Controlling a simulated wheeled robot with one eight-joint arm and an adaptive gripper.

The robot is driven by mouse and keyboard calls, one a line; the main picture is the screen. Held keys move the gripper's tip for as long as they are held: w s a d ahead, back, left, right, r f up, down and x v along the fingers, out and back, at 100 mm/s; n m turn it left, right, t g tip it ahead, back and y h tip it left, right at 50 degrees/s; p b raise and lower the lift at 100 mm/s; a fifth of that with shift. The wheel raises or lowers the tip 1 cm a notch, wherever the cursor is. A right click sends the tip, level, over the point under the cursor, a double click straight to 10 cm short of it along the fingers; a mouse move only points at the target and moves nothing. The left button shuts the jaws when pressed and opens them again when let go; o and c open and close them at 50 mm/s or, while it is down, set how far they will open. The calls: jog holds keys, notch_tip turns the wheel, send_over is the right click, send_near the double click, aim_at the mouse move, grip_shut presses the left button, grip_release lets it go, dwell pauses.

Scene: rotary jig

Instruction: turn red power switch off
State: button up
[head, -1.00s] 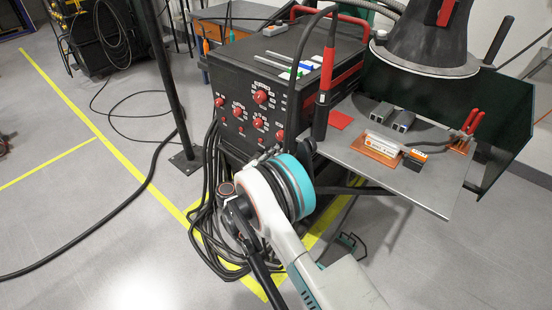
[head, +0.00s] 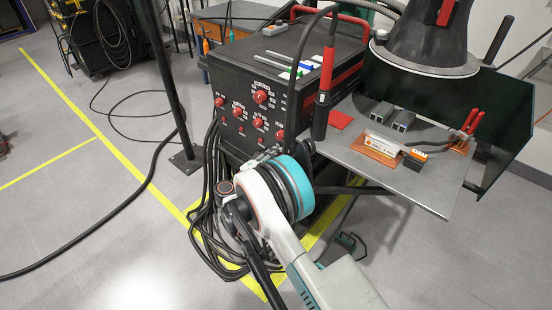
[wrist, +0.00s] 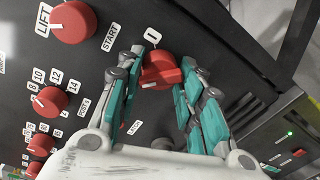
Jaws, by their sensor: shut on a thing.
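The red power switch (wrist: 161,70) is a round red knob on the black front panel of the machine (head: 245,115). In the wrist view a white label with a "1" is above it, and a white mark shows on the knob's lower left. My gripper (wrist: 160,62) has its teal-padded fingers on either side of the knob, shut on it. In the head view the switch (head: 280,134) is at the panel's lower right, with my gripper (head: 271,151) just below it and largely hidden by my wrist.
Other red knobs are close by on the panel, including one by "LIFT" and "START" (wrist: 73,22) and one with a number scale (wrist: 48,101). A metal worktable (head: 430,187) stands to the right. Black cables (head: 208,215) hang below the panel at the left.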

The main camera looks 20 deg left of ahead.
jog(key=shift+w+a+r, duration=0.1)
jog(key=shift+r, duration=0.1)
jog(key=o, duration=1)
jog(key=shift+f, duration=0.1)
jog(key=v, duration=1.2)
